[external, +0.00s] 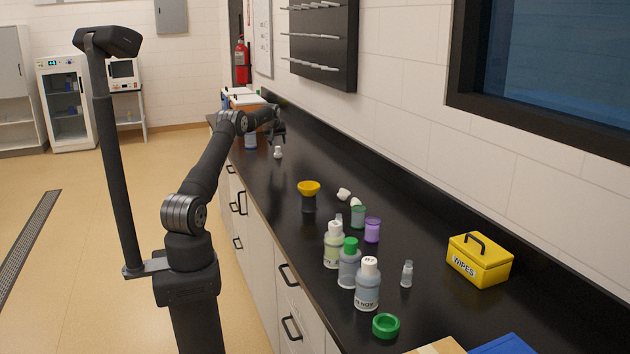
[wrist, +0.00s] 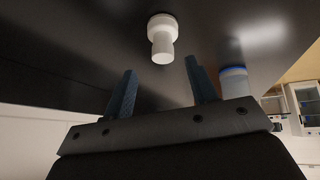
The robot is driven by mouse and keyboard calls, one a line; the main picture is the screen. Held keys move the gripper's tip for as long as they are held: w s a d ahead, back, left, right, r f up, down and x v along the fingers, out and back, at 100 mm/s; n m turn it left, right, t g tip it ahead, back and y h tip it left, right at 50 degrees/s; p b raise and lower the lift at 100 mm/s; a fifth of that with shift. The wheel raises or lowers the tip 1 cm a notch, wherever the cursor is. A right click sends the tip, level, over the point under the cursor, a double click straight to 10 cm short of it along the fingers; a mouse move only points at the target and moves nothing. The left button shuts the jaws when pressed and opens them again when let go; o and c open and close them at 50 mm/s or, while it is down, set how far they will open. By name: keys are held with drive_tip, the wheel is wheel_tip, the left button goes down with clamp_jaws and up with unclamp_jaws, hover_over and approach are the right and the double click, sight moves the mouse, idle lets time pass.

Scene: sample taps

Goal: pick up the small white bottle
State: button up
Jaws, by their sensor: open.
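The small white bottle (external: 278,153) stands upright on the black counter at the far end in the external view. In the wrist view the white bottle (wrist: 162,40) shows at the top middle, beyond the fingertips and roughly in line with the gap between them. My gripper (external: 278,136) is above the bottle in the external view, small and dark. In the wrist view my gripper (wrist: 160,80) has its two blue fingers apart with nothing between them. The bottle is apart from the fingers.
A blue-capped jar (wrist: 234,88) stands right of the fingers in the wrist view; a blue-labelled jar (external: 251,140) stands left of the bottle outside. The counter (external: 290,170) around the bottle is clear.

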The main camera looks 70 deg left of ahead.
sight(271, 142)
drive_tip(key=shift+s+x, duration=0.2)
drive_tip(key=shift+x, duration=1.9)
drive_tip(key=c, duration=1.1)
